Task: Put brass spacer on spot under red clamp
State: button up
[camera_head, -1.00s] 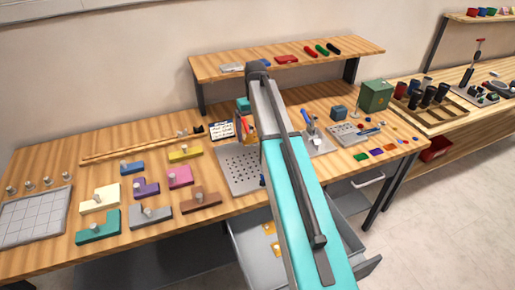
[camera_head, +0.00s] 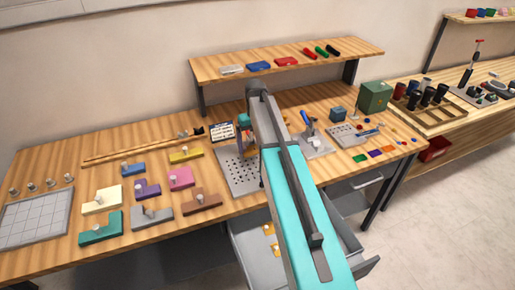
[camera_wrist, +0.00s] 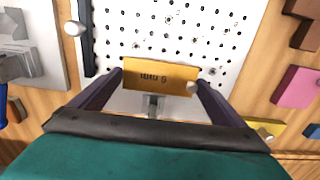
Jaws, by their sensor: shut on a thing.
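The spacer is held over the near part of a perforated metal plate (camera_wrist: 165,28). A small grey metal piece (camera_wrist: 152,104) shows just below the spacer. In the head view, the perforated plate (camera_head: 240,180) is partly behind my arm. A small orange-red part shows beside my wrist there, but I cannot tell whether it is the red clamp. The spot under the clamp cannot be made out.
A blue-handled clamp (camera_head: 307,121) stands on a plate to the right of my arm. Coloured blocks, such as a pink one (camera_head: 180,177), lie left of the perforated plate. A shelf (camera_head: 290,58) runs behind. An open drawer (camera_head: 350,240) is below the bench.

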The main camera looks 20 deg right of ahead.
aim_at(256, 149)
jog(key=shift+f+p, duration=0.4)
jog(key=shift+f, duration=1.05)
jog(key=shift+f, duration=0.1)
jog(key=o, duration=1)
notch_tip(256, 149, up, 12)
jog(key=b, duration=0.4)
